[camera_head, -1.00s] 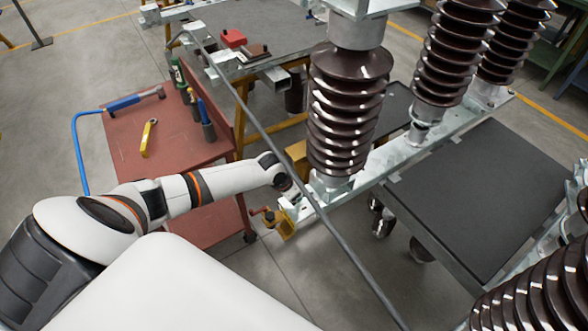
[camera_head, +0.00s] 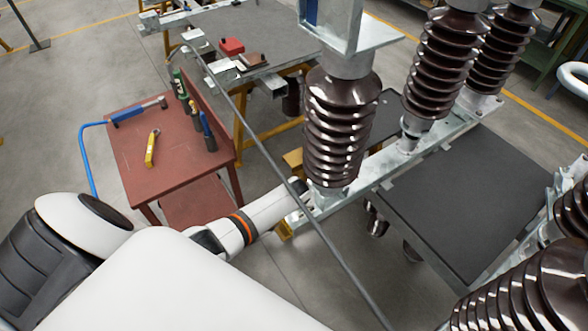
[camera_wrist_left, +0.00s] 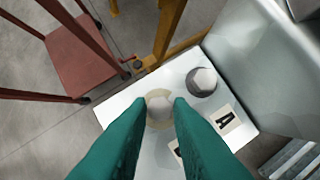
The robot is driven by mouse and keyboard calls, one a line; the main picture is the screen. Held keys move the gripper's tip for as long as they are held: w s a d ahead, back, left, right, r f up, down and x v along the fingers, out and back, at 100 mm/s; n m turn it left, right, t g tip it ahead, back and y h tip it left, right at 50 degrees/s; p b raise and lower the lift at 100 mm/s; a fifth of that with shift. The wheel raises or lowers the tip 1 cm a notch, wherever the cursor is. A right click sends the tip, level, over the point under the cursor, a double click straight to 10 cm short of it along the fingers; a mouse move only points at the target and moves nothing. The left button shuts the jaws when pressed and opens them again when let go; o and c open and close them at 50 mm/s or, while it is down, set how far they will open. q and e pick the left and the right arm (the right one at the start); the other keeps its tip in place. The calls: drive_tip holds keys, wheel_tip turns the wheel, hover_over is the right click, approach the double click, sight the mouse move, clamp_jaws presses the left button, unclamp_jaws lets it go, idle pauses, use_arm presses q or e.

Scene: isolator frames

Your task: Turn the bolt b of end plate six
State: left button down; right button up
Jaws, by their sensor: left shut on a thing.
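In the left wrist view, the green fingers of my left gripper (camera_wrist_left: 160,114) are shut on a bolt head (camera_wrist_left: 160,104) on a pale metal end plate (camera_wrist_left: 118,105). A second, grey bolt head (camera_wrist_left: 202,82) stands free on the plate, up and to the right of the fingers. A label reading "A" (camera_wrist_left: 225,118) lies below this second bolt. Another label beside the right finger is mostly hidden, so I cannot read it. My right gripper is not in view.
A thin grey rod (camera_head: 268,140) crosses in front of my left arm in the head view. A red tool table (camera_head: 150,180) stands at the left with a yellow tool (camera_head: 152,148) and a blue-hosed tool (camera_head: 135,110). A dark platform (camera_head: 460,190) lies at the right.

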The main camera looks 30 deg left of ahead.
use_arm(q)
drive_tip(key=n, duration=0.1)
drive_tip(key=n+g, duration=0.1)
drive_tip(key=shift+d+f+n+y, duration=0.1)
drive_tip(key=shift+d+n+y, duration=0.1)
drive_tip(key=shift+n+y, duration=0.2)
drive_tip(key=shift+w+n+g+y+b, duration=0.15)
drive_tip(key=shift+n+g+b, duration=0.2)
drive_tip(key=shift+n, duration=0.5)
drive_tip(key=shift+w+n+g+y+b, duration=0.15)
drive_tip(key=shift+n+b, duration=0.25)
drive_tip(key=shift+n, duration=0.45)
drive_tip(key=shift+s, duration=0.1)
drive_tip(key=c, duration=1.3)
unclamp_jaws()
drive_tip(key=shift+r, duration=0.2)
drive_tip(key=shift+d+r, duration=0.15)
drive_tip(key=shift+r, duration=0.1)
drive_tip(key=s+d+b, duration=0.4)
drive_tip(key=d, duration=0.7)
drive_tip(key=shift+s+d+r, duration=0.15)
drive_tip(key=shift+s, duration=0.15)
